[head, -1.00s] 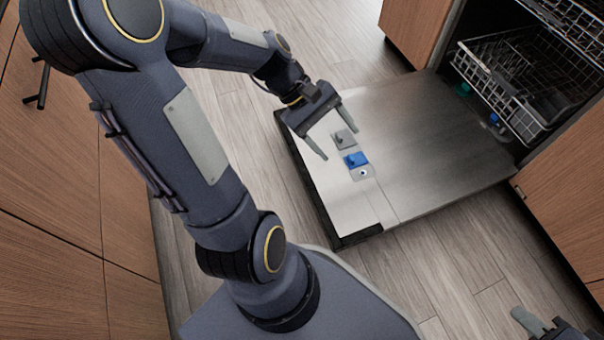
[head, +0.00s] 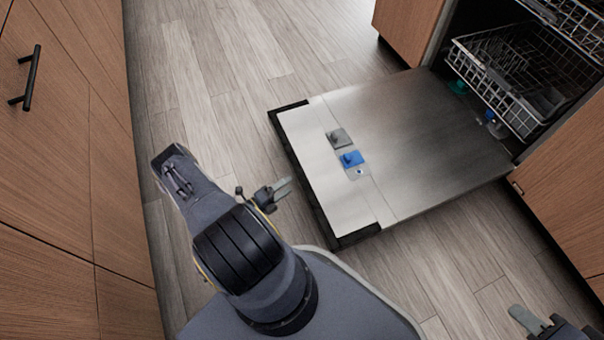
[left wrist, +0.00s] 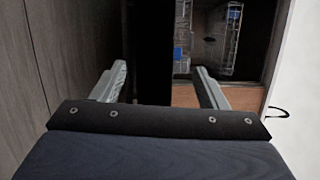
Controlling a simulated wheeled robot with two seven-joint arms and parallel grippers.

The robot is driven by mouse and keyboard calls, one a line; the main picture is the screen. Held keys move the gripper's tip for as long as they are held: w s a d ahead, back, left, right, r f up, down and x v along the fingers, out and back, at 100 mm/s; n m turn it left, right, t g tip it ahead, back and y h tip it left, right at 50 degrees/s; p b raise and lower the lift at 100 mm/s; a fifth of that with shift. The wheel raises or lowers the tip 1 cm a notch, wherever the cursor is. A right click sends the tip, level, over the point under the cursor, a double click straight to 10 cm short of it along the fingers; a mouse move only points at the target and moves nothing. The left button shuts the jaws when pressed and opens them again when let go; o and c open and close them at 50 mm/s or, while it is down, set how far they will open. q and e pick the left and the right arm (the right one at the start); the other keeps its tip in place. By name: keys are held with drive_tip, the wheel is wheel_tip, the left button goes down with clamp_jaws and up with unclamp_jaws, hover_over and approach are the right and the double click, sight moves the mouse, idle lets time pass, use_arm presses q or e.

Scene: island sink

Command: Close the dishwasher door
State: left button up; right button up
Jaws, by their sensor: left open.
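The dishwasher door (head: 425,140) is folded down flat and low above the floor in the head view, a steel panel with a dark far-left edge. Its inner face carries a grey dispenser part and a blue flap (head: 352,158). My left gripper (head: 280,190) is just left of the door's outer edge, apart from it, partly hidden by my arm. In the left wrist view my left gripper (left wrist: 160,82) has its two fingers spread with nothing held. My right gripper (head: 535,322) is at the bottom right corner, only partly in frame.
The open dishwasher cavity holds wire racks (head: 530,70); racks also show in the left wrist view (left wrist: 222,38). Wooden cabinets flank it on both sides. A wooden cabinet (head: 60,150) with a black handle stands at left. Wood floor (head: 220,80) between is clear.

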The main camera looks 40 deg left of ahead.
sight(296, 177)
use_arm(q)
drive_tip(key=w, duration=0.2)
drive_tip(key=w+n+y+b, duration=0.1)
drive_tip(key=w, duration=0.1)
drive_tip(key=w+f+n+b, duration=0.1)
drive_tip(key=w, duration=0.1)
drive_tip(key=shift+w+t+y, duration=0.3)
drive_tip(key=shift+y, duration=0.1)
drive_tip(key=shift+w+r, duration=0.1)
drive_tip(key=shift+w, duration=0.5)
